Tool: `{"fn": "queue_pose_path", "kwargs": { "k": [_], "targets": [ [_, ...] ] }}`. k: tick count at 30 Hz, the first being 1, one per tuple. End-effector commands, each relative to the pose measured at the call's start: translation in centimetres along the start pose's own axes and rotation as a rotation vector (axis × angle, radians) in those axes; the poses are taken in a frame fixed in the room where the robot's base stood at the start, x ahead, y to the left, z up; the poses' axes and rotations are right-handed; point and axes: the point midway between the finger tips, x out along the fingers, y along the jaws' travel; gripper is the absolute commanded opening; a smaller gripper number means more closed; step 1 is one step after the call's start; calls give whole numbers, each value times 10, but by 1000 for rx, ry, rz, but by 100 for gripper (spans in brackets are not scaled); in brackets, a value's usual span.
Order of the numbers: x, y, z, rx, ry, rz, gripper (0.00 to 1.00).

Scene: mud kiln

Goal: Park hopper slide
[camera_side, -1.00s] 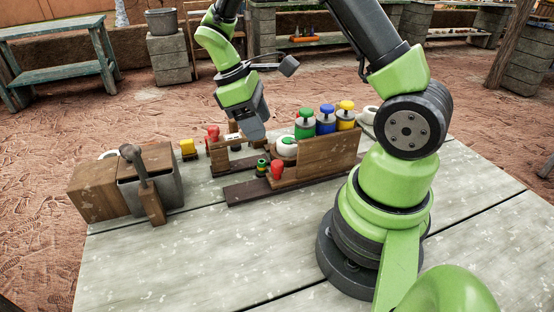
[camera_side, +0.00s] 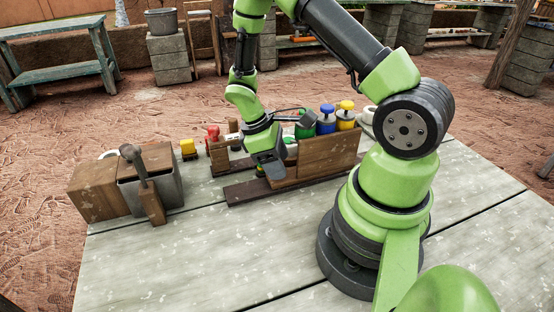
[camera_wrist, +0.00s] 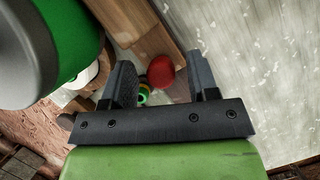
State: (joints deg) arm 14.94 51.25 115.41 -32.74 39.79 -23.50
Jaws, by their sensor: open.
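My gripper (camera_side: 274,172) is low over the front of the wooden rack (camera_side: 335,153). Its two fingers stand apart in the wrist view (camera_wrist: 160,72). A round red knob (camera_wrist: 161,71) shows between them, nearer the right finger, with no clear grip. In the side view my gripper hides this knob. A small green-and-yellow piece (camera_wrist: 143,96) lies by the left finger. A dark wooden rail (camera_side: 242,195) runs along the rack's front. I cannot tell which part is the hopper slide.
Green (camera_side: 305,129), blue (camera_side: 326,120) and yellow-topped (camera_side: 346,117) canisters stand behind the rack's board. The green one looms close in the wrist view (camera_wrist: 50,50). Another red knob (camera_side: 213,133) and a wooden box with a lever (camera_side: 150,195) are left. The tabletop's front is clear.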

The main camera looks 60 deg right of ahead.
Motion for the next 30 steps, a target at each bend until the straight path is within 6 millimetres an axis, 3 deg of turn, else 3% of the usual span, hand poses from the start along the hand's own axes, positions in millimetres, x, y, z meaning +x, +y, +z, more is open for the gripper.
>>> {"fn": "queue_pose_path", "kwargs": {
  "k": [2,9,14,24,30],
  "targets": [
    [0,0,0,0,0,0,52],
    [0,0,0,0,0,0,0],
    [1,2,3,2,-1,0,0],
    [24,32,60,5,0,0,0],
    [29,38,71,0,1,1,0]
  ]
}}
